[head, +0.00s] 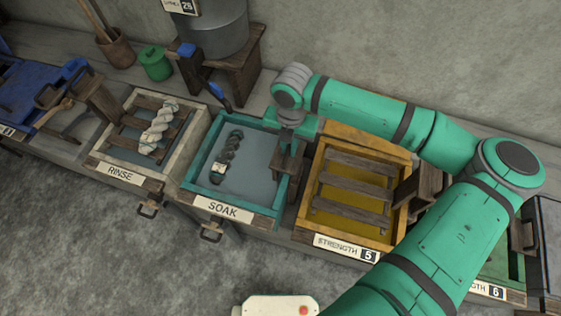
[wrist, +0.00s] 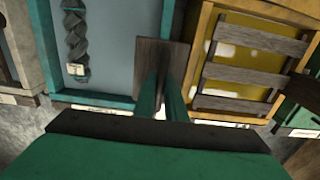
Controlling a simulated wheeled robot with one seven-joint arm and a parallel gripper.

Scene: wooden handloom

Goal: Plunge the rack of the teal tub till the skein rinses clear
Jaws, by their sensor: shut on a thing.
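The teal tub (head: 187,187), labelled SOAK, holds grey-blue liquid; its teal rim (wrist: 100,101) also shows in the wrist view. A dark grey twisted skein (head: 233,146) with a pale tag lies in its left half, and also shows in the wrist view (wrist: 75,38). My gripper (head: 290,143) is at the tub's right side, shut on a dark wooden handle (head: 287,165). In the wrist view the fingers (wrist: 162,90) meet this handle (wrist: 174,53). No rack slats show in this tub; the liquid hides what is below.
A RINSE tub (head: 98,153) with a pale skein (head: 159,127) stands to the left. A yellow tub (head: 321,230) with a slatted rack (head: 352,190) stands close on the right. Behind are a grey pot (head: 215,30) on a wooden stand and a green jar (head: 155,64).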

